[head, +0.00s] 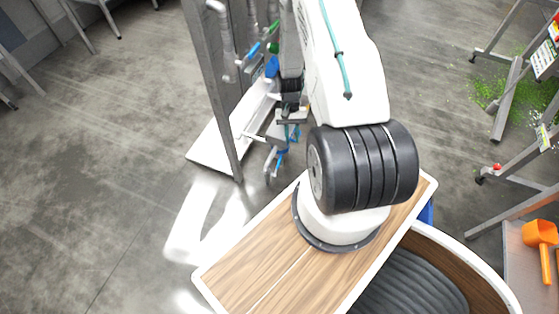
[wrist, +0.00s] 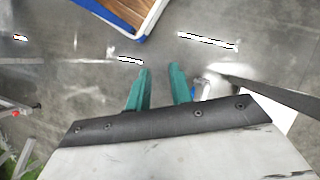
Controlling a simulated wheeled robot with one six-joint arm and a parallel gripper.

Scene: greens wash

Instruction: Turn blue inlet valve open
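In the head view, grey pipes (head: 224,40) hang by a dark post at the top. A small blue lever (head: 253,49) shows on them, with a green handle (head: 274,48) close to its right. A larger blue part (head: 272,67) sits just below; I cannot tell which blue part is the inlet valve. My arm covers the area to their right. In the wrist view, my gripper (wrist: 161,80) has its two teal fingers apart with nothing between them. A pale fitting with a bit of blue (wrist: 207,87) lies right of the fingers, apparently beyond them.
A dark post (head: 215,95) rises from a white base plate (head: 212,150), left of my arm. Metal stands (head: 508,100) and an orange scoop (head: 540,234) are at the right. Open grey floor lies to the left.

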